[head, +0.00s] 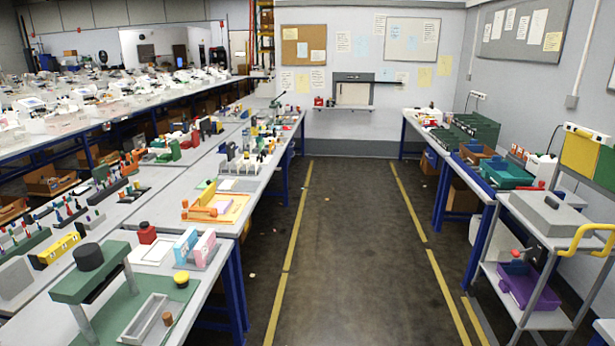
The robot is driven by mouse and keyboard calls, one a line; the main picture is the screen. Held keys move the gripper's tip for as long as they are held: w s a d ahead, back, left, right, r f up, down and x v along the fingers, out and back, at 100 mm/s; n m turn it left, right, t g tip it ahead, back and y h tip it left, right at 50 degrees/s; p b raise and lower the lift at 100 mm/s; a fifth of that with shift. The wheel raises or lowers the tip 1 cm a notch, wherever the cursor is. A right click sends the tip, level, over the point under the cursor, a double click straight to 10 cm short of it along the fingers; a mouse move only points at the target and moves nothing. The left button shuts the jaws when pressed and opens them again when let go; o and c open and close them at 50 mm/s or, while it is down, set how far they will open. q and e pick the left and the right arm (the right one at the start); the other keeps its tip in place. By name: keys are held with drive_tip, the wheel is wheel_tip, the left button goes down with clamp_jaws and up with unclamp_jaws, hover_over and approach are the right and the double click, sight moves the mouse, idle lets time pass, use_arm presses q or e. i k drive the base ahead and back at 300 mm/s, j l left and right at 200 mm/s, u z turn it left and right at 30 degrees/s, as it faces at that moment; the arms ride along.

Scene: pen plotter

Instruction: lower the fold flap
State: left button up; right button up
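No part is plainly recognisable as the fold flap. On the far wall, a small pale panel (353,94) hangs upright under a dark bar, just above a narrow shelf (345,109). It might be a flap, but it is too small to tell. On the left bench, an orange and yellow device (207,211) has a flat plate and a raised orange bar; I cannot tell whether it has a flap. Neither of my grippers is in view.
A long left workbench (222,227) carries several devices, with a green press (91,273) nearest. A grey cart (540,212) and right bench stand opposite. The floor aisle (348,240) between yellow lines is clear up to the far wall.

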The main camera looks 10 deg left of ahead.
sight(206, 196)
drive_tip(key=i, duration=0.75)
drive_tip(key=i+u, duration=0.1)
drive_tip(key=i, duration=0.65)
drive_tip(key=i+l, duration=0.15)
drive_tip(key=i, duration=0.6)
drive_tip(key=i+j+u, duration=0.15)
drive_tip(key=i, duration=0.4)
drive_tip(key=i+j+u, duration=0.15)
drive_tip(key=i, duration=0.45)
drive_tip(key=i+j+z, duration=0.1)
drive_tip(key=j, duration=0.15)
drive_tip(key=i+j+z, duration=0.15)
